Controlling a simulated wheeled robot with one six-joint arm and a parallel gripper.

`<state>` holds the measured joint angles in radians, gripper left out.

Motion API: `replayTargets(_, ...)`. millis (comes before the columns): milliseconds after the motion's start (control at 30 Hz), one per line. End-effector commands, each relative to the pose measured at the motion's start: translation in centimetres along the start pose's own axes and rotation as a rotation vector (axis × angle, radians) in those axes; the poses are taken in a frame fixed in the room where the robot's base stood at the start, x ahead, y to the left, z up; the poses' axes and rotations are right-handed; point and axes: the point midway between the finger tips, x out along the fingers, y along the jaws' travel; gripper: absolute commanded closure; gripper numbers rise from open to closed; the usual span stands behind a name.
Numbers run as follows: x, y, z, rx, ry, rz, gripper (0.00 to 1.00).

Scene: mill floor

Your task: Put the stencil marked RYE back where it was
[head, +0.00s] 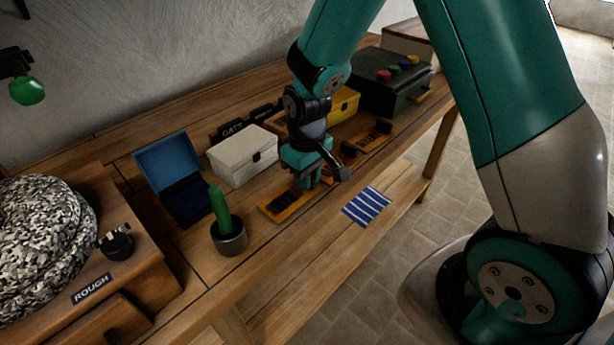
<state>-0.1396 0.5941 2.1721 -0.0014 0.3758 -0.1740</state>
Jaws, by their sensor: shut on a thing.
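My gripper (309,181) is low over the front of the wooden bench, pointing down and shut. It is at the right end of a flat orange plate (266,209) with dark marks, which looks like a stencil. The grip itself is hidden by the fingers. I cannot read RYE on this plate, nor tell whether it rests on the bench or is just above it. A second orange plate (379,138) with dark marks lies further right and back, beside a small dark object (348,149).
An open blue box (168,162), a cream box (243,158) and a pot with a green handle (229,236) stand left. Behind are an OATS sign (232,129), a yellow box (345,105) and a dark button box (389,85).

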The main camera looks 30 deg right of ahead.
Motion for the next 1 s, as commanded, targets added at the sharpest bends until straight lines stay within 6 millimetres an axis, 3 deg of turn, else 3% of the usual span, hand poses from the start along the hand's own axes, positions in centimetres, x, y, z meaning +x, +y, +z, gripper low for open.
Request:
replayTargets(367, 0.5, 0.0, 0.0, 0.0, 0.001, 0.0, 1.0)
replayTargets(400, 0.6, 0.0, 0.0, 0.0, 0.001, 0.0, 0.81)
replayTargets(500, 0.5, 0.0, 0.0, 0.0, 0.001, 0.0, 0.58)
replayTargets(800, 0.2, 0.0, 0.0, 0.0, 0.001, 0.0, 0.58)
replayTargets(1000, -2.3, 0.0, -0.1, 0.0, 0.007, 0.001, 0.58)
